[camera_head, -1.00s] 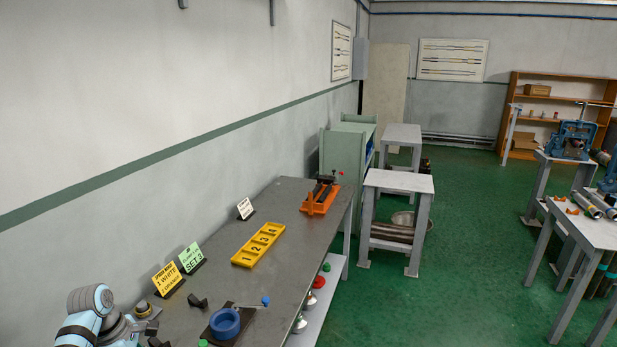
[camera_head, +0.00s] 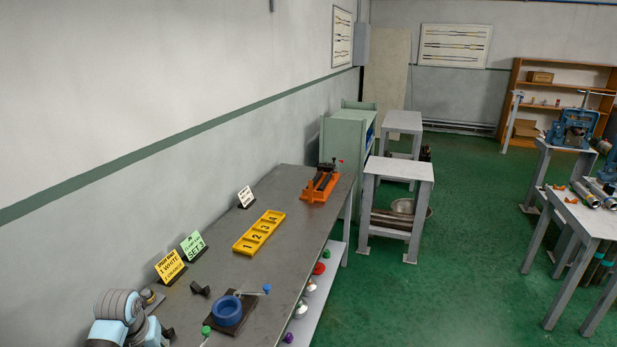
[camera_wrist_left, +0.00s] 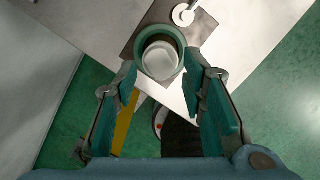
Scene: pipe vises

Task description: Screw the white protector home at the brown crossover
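My left gripper (camera_wrist_left: 163,75) is open in the left wrist view, its two fingers spread with a gap between them. A round white piece (camera_wrist_left: 160,60) shows inside a blue-green ring; it touches neither fingertip, and I cannot tell if it is the white protector. The blue ring (camera_head: 226,309) stands on a dark plate on the bench in the head view. My left arm comes in at the bottom left there; its fingers are mostly cut off. My right gripper is out of view. I cannot pick out the brown crossover for certain; brown pipes (camera_head: 392,220) lie under a small grey table.
The grey bench (camera_head: 285,215) carries a yellow numbered tray (camera_head: 258,232), an orange fixture (camera_head: 320,184), a yellow card (camera_head: 170,266) and a green card (camera_head: 193,245). Blue vises (camera_head: 575,127) and a pipe table (camera_head: 590,217) stand right. Green floor between is clear.

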